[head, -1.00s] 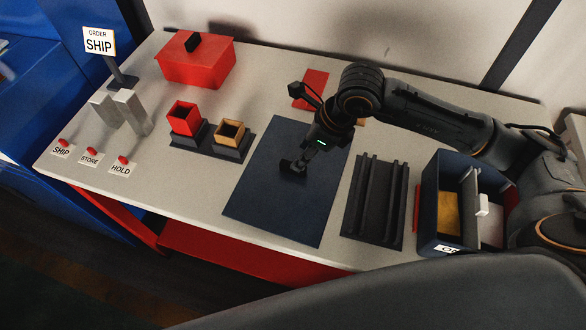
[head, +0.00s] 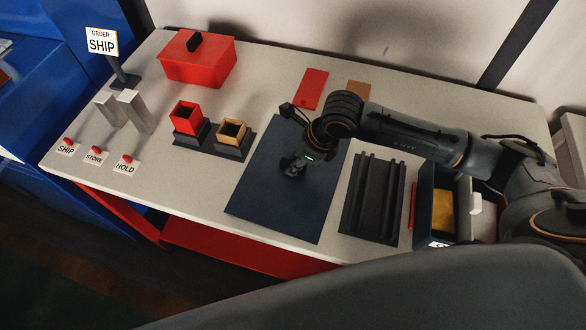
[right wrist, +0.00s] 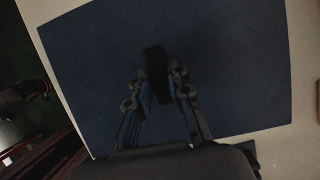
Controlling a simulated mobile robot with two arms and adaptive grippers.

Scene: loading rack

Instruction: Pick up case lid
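A red case (head: 200,70) stands at the back left of the table. Flat red (head: 311,88) and tan (head: 358,91) plates lie at the back, behind my right arm. I cannot tell whether these plates are lids. My right gripper (head: 293,169) is low over the dark blue mat, well to the right of the red case. My left gripper is not in view.
A black grooved rack (head: 374,200) and a blue bin (head: 425,215) are at right. An ORDER SHIP sign (head: 102,42) stands at left.

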